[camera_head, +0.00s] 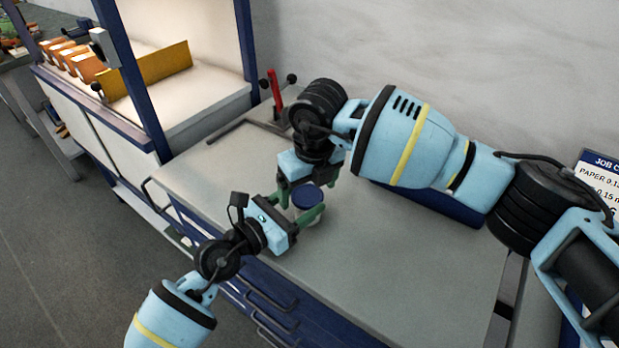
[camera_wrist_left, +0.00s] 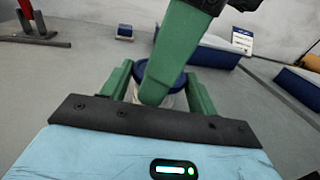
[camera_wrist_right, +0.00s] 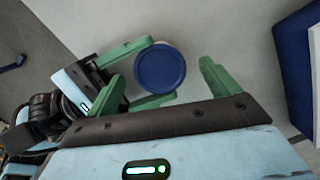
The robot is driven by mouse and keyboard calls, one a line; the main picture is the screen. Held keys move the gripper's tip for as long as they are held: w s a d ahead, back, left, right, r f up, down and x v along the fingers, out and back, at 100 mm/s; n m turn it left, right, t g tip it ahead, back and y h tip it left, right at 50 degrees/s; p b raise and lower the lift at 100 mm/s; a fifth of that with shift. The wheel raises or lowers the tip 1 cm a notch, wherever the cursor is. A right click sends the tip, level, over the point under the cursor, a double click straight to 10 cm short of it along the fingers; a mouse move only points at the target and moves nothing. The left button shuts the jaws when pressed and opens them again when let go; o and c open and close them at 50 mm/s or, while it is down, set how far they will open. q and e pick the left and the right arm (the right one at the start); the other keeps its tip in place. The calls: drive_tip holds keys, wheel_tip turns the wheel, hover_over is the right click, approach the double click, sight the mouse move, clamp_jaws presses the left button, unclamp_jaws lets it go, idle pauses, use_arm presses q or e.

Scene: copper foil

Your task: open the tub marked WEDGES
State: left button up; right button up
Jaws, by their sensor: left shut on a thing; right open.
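A small tub with a round dark blue lid (camera_head: 307,196) stands on the grey worktop. Its pale body (camera_wrist_left: 175,101) shows a little under the lid in the left wrist view. No marking on it is readable. My left gripper (camera_head: 300,208) is shut on the tub's body, its green fingers on either side below the lid. My right gripper (camera_wrist_right: 163,84) is open over the lid, which shows between its spread fingers in the right wrist view but nearer the left finger. A right finger hides part of the tub in the left wrist view.
A blue box (camera_head: 430,203) stands behind, partly hidden by my right arm. A job card (camera_head: 597,178) is at the right edge. A red-handled tool (camera_head: 274,88) stands at the back left. Orange bins (camera_head: 87,65) sit on the neighbouring bench. The worktop's front right (camera_head: 400,265) is clear.

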drive_tip(key=c, duration=1.2)
use_arm(q)
drive_tip(key=shift+a+f, duration=0.1)
drive_tip(key=shift+f, duration=0.25)
use_arm(e)
drive_tip(key=shift+r, duration=1.2)
clamp_jaws()
use_arm(q)
drive_tip(key=shift+s, duration=0.1)
drive_tip(key=shift+r, duration=0.1)
use_arm(e)
drive_tip(key=shift+f, duration=0.2)
